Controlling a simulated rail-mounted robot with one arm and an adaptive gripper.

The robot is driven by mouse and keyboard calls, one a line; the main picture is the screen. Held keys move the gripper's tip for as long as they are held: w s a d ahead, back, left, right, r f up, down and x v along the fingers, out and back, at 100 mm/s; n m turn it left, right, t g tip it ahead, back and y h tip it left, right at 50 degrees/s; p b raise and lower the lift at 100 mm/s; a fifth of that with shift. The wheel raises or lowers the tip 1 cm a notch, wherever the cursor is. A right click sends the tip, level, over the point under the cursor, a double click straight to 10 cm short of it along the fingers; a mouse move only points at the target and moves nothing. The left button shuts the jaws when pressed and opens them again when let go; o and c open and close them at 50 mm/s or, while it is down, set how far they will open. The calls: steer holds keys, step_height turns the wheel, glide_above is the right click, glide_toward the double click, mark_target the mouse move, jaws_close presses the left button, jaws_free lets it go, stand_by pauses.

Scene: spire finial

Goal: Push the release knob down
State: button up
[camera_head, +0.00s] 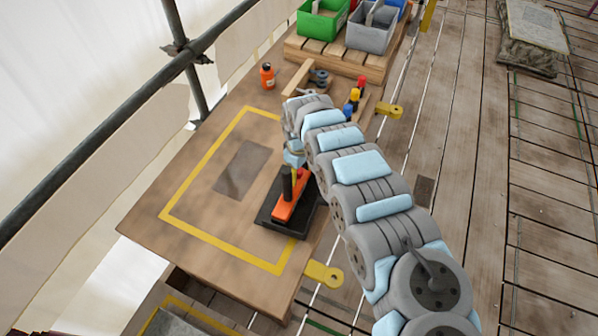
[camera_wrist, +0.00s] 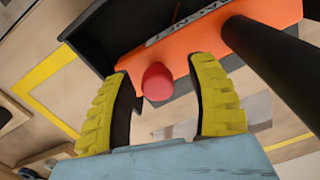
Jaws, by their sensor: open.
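The release knob (camera_wrist: 157,84) is a small red rounded button on an orange body (camera_wrist: 277,14), seen in the wrist view. The orange body also shows in the head view (camera_head: 285,211), on a black base (camera_head: 268,216) at the table's right side. A thick black cylinder (camera_wrist: 275,58) stands on the orange body, right of the knob. My gripper (camera_wrist: 160,69) is open, with its yellow ribbed fingers apart on either side of the knob in the picture. I cannot tell whether they touch anything. In the head view my gripper (camera_head: 297,178) is over the orange body and the knob is hidden.
The wooden table (camera_head: 205,155) has a yellow outlined area and a darker patch. An orange bottle (camera_head: 267,76) stands at the far edge. Small coloured pieces (camera_head: 352,101) are beside my arm. A green bin (camera_head: 322,20) and grey bin (camera_head: 371,27) sit on a pallet behind.

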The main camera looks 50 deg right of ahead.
mark_target(299, 171)
step_height(299, 171, up, 12)
stand_by(0.9)
stand_by(0.4)
